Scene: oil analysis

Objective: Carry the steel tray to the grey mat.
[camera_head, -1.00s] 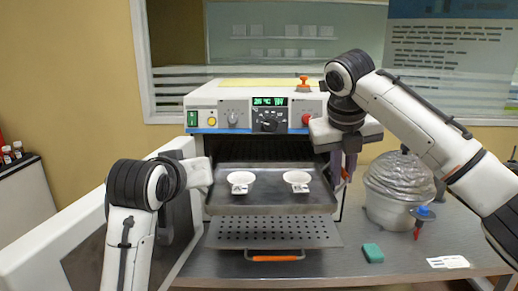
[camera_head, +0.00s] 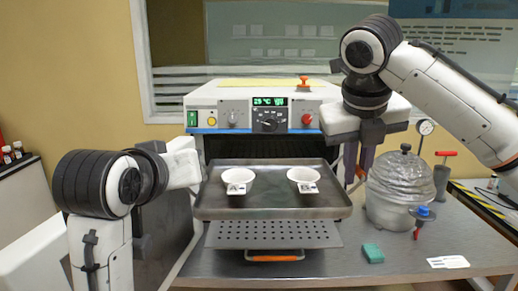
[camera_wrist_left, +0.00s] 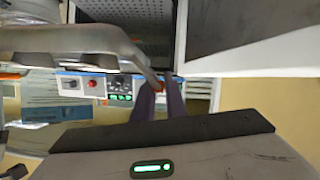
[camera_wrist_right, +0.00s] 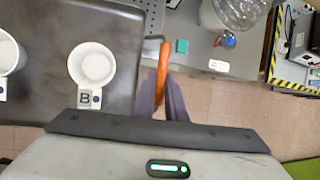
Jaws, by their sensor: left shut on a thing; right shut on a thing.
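The steel tray (camera_head: 272,208) is level in front of the oven, above the perforated rack, with two small white cups (camera_head: 238,180) (camera_head: 304,179) on it. My right gripper (camera_head: 358,168) is at the tray's right side. In the right wrist view its fingers (camera_wrist_right: 164,98) are shut on the orange side handle (camera_wrist_right: 162,65), and one cup shows a letter B label (camera_wrist_right: 88,97). My left gripper is at the tray's left side, its fingertips hidden in the head view. In the left wrist view its fingers (camera_wrist_left: 160,100) meet the tray edge (camera_wrist_left: 80,42). I cannot make out the grey mat.
The oven (camera_head: 250,112) stands behind the tray. The perforated rack (camera_head: 272,234) with its orange handle (camera_head: 272,258) sticks out below. A glass desiccator (camera_head: 400,190), a green block (camera_head: 373,253) and a white label (camera_head: 448,262) are on the bench to the right.

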